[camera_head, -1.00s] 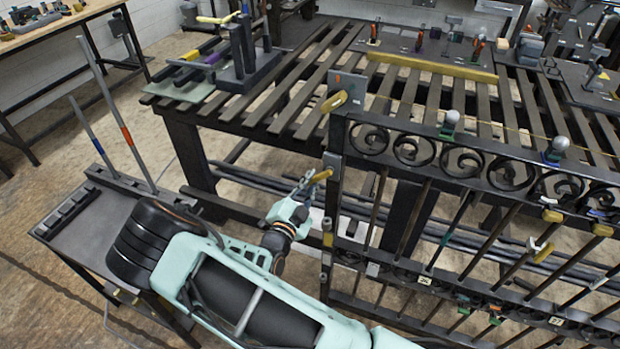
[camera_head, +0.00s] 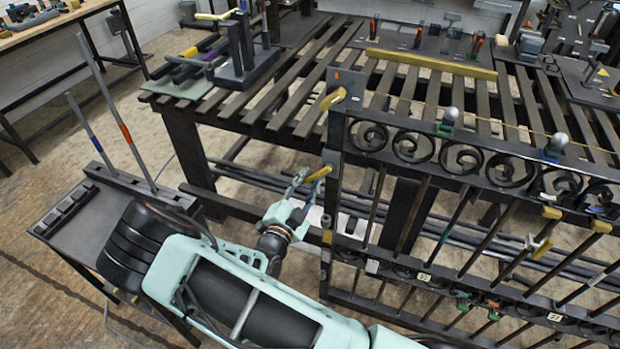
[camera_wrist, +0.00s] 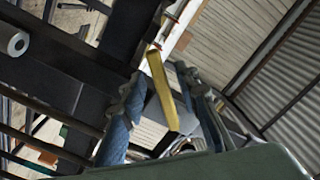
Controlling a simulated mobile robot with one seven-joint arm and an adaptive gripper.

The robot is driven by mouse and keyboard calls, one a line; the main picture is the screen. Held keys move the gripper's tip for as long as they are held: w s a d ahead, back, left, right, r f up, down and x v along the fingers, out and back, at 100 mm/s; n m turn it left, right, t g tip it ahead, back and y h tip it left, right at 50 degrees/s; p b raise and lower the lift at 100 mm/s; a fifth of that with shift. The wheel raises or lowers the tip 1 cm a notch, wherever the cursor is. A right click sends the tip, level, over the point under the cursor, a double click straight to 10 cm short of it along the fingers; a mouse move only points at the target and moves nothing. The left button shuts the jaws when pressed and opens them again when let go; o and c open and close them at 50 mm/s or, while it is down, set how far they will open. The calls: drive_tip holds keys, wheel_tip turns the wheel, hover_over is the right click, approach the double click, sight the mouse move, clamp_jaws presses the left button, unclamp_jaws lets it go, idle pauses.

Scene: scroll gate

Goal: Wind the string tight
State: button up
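A yellow bar-shaped handle (camera_head: 318,173) sticks out from the dark end post of the gate. Another yellow piece (camera_head: 333,100) sits higher on the same post. A thin yellowish string (camera_head: 480,117) runs from near the top of the post to the right above the scrolls. My gripper (camera_head: 303,183) is at the lower yellow handle, left of the post. In the wrist view the two blue-grey fingers of my gripper (camera_wrist: 163,88) stand apart, with the yellow handle (camera_wrist: 161,92) between them. I see gaps beside the handle; contact is not clear.
The gate's scrolls and bars (camera_head: 465,158) fill the right side. A slatted table (camera_head: 290,95) stands behind, with a yellow bar (camera_head: 430,64) on it. A small dark bench (camera_head: 85,225) with upright rods stands at the left. Open floor shows left of the table.

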drive_tip(key=v, duration=1)
drive_tip(key=shift+s, duration=0.2)
drive_tip(key=shift+a, duration=0.1)
drive_tip(key=shift+c, duration=0.3)
